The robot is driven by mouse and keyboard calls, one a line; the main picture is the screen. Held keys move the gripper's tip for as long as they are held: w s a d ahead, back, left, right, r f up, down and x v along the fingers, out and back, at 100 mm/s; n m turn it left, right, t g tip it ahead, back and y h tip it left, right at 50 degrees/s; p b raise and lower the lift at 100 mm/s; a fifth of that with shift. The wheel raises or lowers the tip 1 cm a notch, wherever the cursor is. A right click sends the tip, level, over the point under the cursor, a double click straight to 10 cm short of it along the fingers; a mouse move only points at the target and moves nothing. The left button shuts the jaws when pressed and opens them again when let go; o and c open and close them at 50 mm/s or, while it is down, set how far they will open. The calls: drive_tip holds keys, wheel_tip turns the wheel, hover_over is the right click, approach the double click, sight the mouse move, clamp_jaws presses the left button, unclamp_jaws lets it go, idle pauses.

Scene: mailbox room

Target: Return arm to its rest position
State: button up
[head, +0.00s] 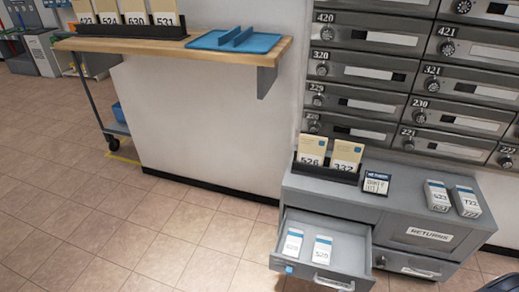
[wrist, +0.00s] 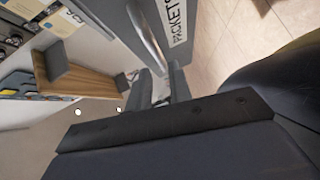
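My gripper (wrist: 162,88) shows in the wrist view as two dark fingers with a narrow gap between them. Nothing shows held in it. A grey drawer front with a metal handle and a label (wrist: 178,22) starting "PACKET" is just beyond the fingers; I cannot tell whether they touch it. In the head view an open drawer (head: 365,262) of the grey cabinet (head: 410,210) holds two white packets (head: 293,242) (head: 322,250) lying flat.
On the cabinet stand a card holder (head: 328,174), a small dark sign (head: 376,184) and two numbered packets (head: 438,196) (head: 467,201). Mailboxes (head: 400,75) rise behind. A wooden shelf (head: 150,42) with a blue tray (head: 210,42) juts out at left. The tiled floor (head: 130,225) is clear.

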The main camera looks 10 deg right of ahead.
sight(331, 285)
drive_tip(key=shift+b+x, duration=0.65)
drive_tip(key=shift+x, duration=2.5)
